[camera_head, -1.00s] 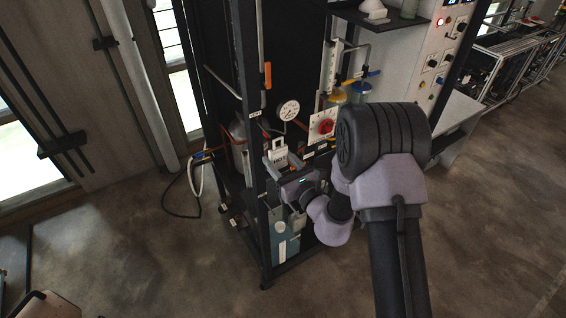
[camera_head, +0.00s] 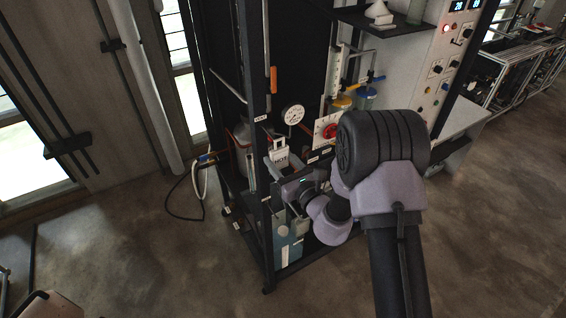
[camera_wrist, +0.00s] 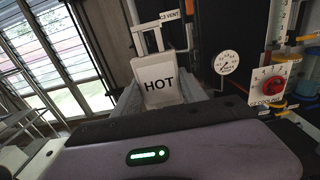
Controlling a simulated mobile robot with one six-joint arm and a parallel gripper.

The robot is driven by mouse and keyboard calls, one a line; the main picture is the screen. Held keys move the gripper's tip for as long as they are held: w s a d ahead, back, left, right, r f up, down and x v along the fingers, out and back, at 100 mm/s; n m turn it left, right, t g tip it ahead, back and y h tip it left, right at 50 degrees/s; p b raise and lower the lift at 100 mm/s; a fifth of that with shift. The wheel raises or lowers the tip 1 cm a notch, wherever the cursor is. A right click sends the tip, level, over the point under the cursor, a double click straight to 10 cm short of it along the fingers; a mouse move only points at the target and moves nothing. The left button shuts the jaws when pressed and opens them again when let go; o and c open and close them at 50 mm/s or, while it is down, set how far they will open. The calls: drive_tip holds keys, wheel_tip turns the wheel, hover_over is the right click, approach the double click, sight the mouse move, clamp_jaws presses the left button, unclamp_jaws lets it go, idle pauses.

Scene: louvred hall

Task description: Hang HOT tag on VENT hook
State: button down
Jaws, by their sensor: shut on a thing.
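The HOT tag (camera_wrist: 158,80) is a white plate with black lettering and an open white loop on top. It is upright, slightly tilted, between the grey fingers of my gripper (camera_wrist: 158,98), which is shut on it. In the head view the tag (camera_head: 280,158) stands above my gripper (camera_head: 279,172), in front of the dark rack. The VENT label (camera_wrist: 171,15) is just above and right of the tag's loop in the wrist view. It also shows on the rack post in the head view (camera_head: 260,118). I cannot make out the hook; the loop appears apart from the label.
A round white gauge (camera_wrist: 227,62) and a red rotary knob on a white plate (camera_wrist: 273,86) are right of the tag. The rack's dark front post (camera_head: 256,70) stands close to my gripper. A hose (camera_head: 180,212) lies at left; open floor is around.

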drive_tip(key=shift+x, duration=3.1)
drive_tip(key=shift+f, duration=0.15)
drive_tip(key=shift+f+b, duration=0.65)
drive_tip(key=shift+b, duration=0.15)
drive_tip(key=shift+s+r, duration=0.1)
drive_tip(key=c, duration=0.6)
unclamp_jaws()
drive_tip(key=shift+o, duration=0.2)
